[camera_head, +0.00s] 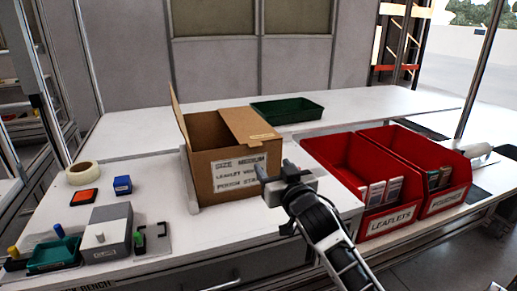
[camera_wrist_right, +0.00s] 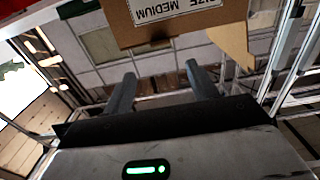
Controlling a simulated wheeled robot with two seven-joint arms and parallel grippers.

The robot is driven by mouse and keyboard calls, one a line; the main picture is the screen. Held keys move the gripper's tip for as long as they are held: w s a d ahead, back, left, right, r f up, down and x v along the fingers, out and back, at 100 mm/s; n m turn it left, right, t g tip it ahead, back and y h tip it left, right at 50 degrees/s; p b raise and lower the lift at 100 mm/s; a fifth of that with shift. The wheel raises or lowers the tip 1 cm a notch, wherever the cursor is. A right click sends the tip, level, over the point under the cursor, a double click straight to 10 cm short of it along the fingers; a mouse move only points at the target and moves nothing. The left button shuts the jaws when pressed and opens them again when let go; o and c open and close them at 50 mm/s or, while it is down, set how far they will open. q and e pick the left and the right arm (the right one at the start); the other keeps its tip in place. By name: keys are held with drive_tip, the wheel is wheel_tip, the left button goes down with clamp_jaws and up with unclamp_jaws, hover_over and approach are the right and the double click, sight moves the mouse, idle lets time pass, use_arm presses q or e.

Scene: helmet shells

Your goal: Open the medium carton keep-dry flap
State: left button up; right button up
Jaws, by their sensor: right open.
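The brown medium carton (camera_head: 232,172) stands on the white bench, its front label reading SIZE MEDIUM. Its left flap (camera_head: 178,112) stands up and leans outward. Another flap (camera_head: 249,124) lies across the right part of the top, with a small label too small to read. The carton's interior shows between them. My right gripper (camera_head: 273,180) is open and empty by the carton's front right corner. In the right wrist view its two fingers (camera_wrist_right: 163,90) are apart, with the carton (camera_wrist_right: 185,28) beyond them and its label upside down. My left gripper is not in view.
Two red bins, one labelled LEAFLETS (camera_head: 362,190) and one beside it (camera_head: 430,175), stand right of the carton. A green tray (camera_head: 287,110) lies behind. A tape roll (camera_head: 83,173), a blue block (camera_head: 122,185) and a grey box (camera_head: 107,232) are at left.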

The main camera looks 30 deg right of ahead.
sight(257, 146)
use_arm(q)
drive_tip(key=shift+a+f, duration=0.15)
use_arm(e)
drive_tip(key=x, duration=1.1)
drive_tip(key=shift+w, duration=0.3)
